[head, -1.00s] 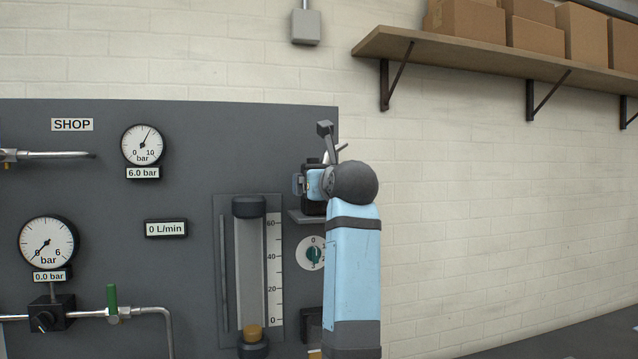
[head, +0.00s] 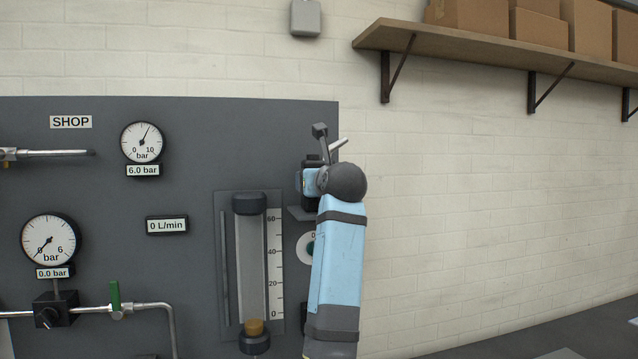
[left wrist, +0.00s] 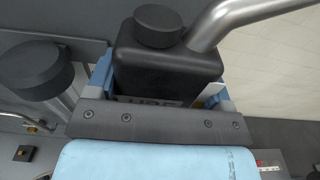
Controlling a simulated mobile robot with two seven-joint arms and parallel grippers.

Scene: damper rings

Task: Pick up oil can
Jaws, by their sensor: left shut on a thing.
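The oil can (left wrist: 165,65) is black, with a round black cap and a silver spout. In the left wrist view it stands between the fingers of my left gripper (left wrist: 155,95), which is shut on it; its label is partly hidden by the gripper. In the head view my left gripper (head: 310,181) is at the right edge of the grey panel, just above a small ledge (head: 300,213). There my own arm hides most of the can, and its spout (head: 340,144) sticks up behind. I cannot tell whether the can touches the ledge. My right gripper is not in view.
The grey panel (head: 190,275) carries gauges (head: 142,142), pipes, a green-handled valve (head: 115,298) and a flow tube (head: 250,265) close left of my arm. A wall shelf (head: 480,61) with cardboard boxes is at the upper right.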

